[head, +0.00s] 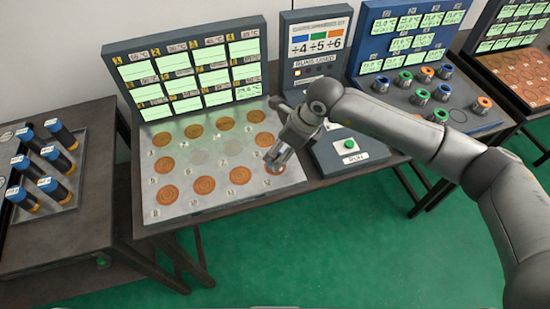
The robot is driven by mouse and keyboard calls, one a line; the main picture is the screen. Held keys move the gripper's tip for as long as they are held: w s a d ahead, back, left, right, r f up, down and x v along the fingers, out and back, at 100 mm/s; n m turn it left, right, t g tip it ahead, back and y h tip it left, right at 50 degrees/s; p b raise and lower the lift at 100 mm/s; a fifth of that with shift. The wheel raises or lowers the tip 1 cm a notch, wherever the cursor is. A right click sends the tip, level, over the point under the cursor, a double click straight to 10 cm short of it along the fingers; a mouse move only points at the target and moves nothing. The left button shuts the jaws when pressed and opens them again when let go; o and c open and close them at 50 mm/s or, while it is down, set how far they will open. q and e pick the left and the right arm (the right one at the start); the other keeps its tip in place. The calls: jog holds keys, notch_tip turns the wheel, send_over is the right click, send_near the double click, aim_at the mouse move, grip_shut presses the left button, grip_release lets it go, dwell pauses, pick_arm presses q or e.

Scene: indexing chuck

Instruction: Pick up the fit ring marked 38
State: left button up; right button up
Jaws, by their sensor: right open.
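My right gripper (276,163) is open, pointing down over the right side of a silver plate (222,150) with several round copper-coloured discs. A small metallic shape shows at its fingertips, partly hidden; I cannot tell whether it is a ring or part of the gripper. No marking 38 can be read on anything. Several short metal rings with coloured tops stand on the blue stand at the right, among them a green-topped ring (421,97) and an orange-topped ring (426,75). My left gripper is not in view.
Behind the plate stands a panel (133,49) of lit displays. A box with a green button (349,144) sits right of the plate, under my right arm. A tray (72,190) of dark cylinders lies on the left table. Green floor lies in front.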

aim_at(275, 158)
jog(key=shift+a+f+p, duration=0.15)
jog(key=shift+f+p, duration=0.15)
jog(key=shift+p, duration=0.05)
jog(key=x, duration=0.1)
jog(key=p+x, duration=0.1)
jog(key=x, duration=0.1)
jog(key=shift+s+f+p, duration=0.1)
jog(key=shift+s+p, duration=0.2)
jog(key=shift+p, duration=0.1)
jog(key=shift+w+a+f, duration=0.15)
jog(key=shift+a+f, duration=0.05)
jog(key=shift+f, duration=0.45)
jog(key=shift+c, duration=0.4)
jog(key=shift+r, duration=0.1)
jog(key=c, duration=1.3)
jog(key=shift+c, duration=0.2)
